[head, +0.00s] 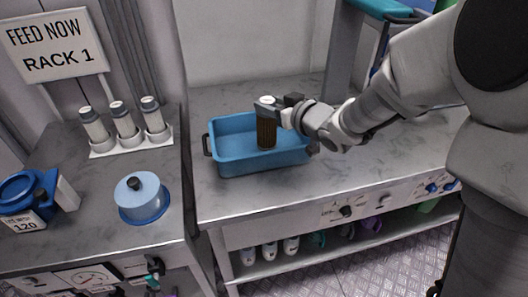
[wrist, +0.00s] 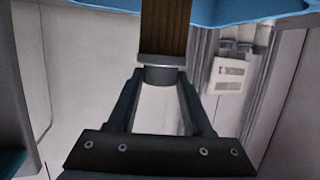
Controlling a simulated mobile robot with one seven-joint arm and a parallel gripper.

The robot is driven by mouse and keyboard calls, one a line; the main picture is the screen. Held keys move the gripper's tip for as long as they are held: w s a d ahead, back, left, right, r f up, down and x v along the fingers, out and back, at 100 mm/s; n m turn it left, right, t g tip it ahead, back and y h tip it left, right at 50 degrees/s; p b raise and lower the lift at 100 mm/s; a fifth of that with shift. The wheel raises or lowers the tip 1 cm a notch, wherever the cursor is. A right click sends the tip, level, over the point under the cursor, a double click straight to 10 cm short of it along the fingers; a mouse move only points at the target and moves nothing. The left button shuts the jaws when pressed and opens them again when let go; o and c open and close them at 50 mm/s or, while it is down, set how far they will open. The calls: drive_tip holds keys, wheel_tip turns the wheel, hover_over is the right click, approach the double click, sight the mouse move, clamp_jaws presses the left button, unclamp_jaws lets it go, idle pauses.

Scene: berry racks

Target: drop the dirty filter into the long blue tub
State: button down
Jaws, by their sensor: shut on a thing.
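The dirty filter (head: 266,133) is a dark brown ribbed cylinder with a pale end cap. My gripper (head: 268,103) is shut on its cap end and holds it upright over the long blue tub (head: 237,166). The filter's lower part shows against the tub's inside; I cannot tell whether it touches the floor of the tub. In the wrist view my gripper (wrist: 162,78) has its fingers on the filter's grey cap, with the brown body (wrist: 165,30) beyond it. The tub's blue rim (wrist: 230,12) crosses the top of the wrist view.
The tub stands on a grey bench (head: 360,165) with free room to its right. A sign reads "FEED NOW RACK 1" (head: 53,45).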

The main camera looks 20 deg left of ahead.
drive_tip(key=shift+f, duration=0.6)
drive_tip(key=shift+c, duration=1.2)
unclamp_jaws()
drive_tip(key=v, duration=1.7)
drive_tip(key=shift+d, duration=0.15)
